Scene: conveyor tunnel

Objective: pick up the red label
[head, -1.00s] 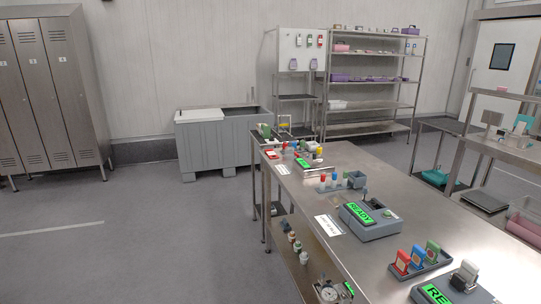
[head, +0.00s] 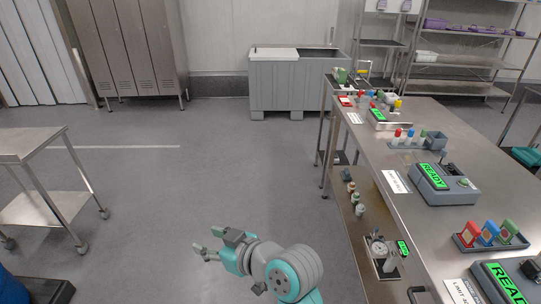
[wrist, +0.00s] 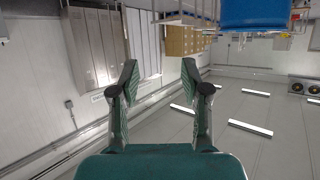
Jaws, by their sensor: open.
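In the head view a red tag-like piece (head: 470,236) with a pale face stands upright in a dark tray on the steel bench, beside a blue one (head: 490,231) and a green one (head: 508,229). It may be the red label; I cannot read it. Another small flat red piece (head: 346,101) lies at the bench's far end. My gripper (head: 206,252) is over the open floor left of the bench, well apart from these pieces. In the wrist view my gripper (wrist: 159,76) is open with nothing between its fingers. No red label shows in that view.
The steel bench (head: 425,222) carries green READY devices (head: 434,176) and a rack of coloured pegs (head: 410,138). Its lower shelf holds small bottles and a gauge. A steel cart (head: 40,150) stands left. A grey bin (head: 300,85) is at the back. The middle floor is clear.

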